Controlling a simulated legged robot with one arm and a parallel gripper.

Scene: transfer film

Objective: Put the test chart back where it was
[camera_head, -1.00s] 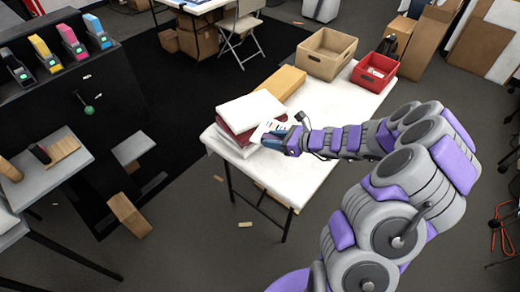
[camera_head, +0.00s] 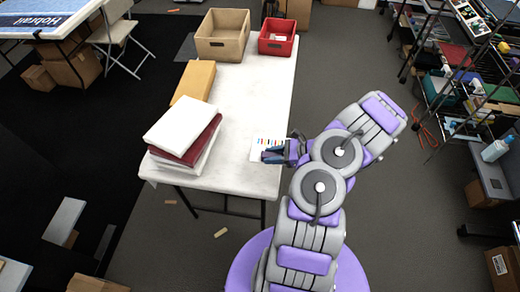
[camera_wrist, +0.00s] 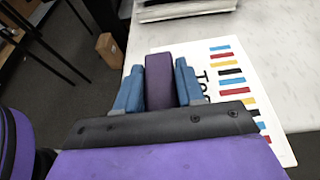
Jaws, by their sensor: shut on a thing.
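The test chart is a white card with coloured bars and black lettering (camera_head: 258,147). It is at the table's right edge in the head view. In the wrist view the chart (camera_wrist: 231,73) extends to the right from my gripper's fingers, which hide its left part. I cannot tell whether the chart touches the table. The white table (camera_head: 236,120) lies under and behind it.
A stack of white and dark red slabs (camera_head: 183,135) stands on the table left of the chart. Behind are a yellow-brown box (camera_head: 194,82), a tan bin (camera_head: 222,47) and a red bin (camera_head: 277,45). The tabletop between stack and right edge is clear. Shelving (camera_head: 440,60) stands right.

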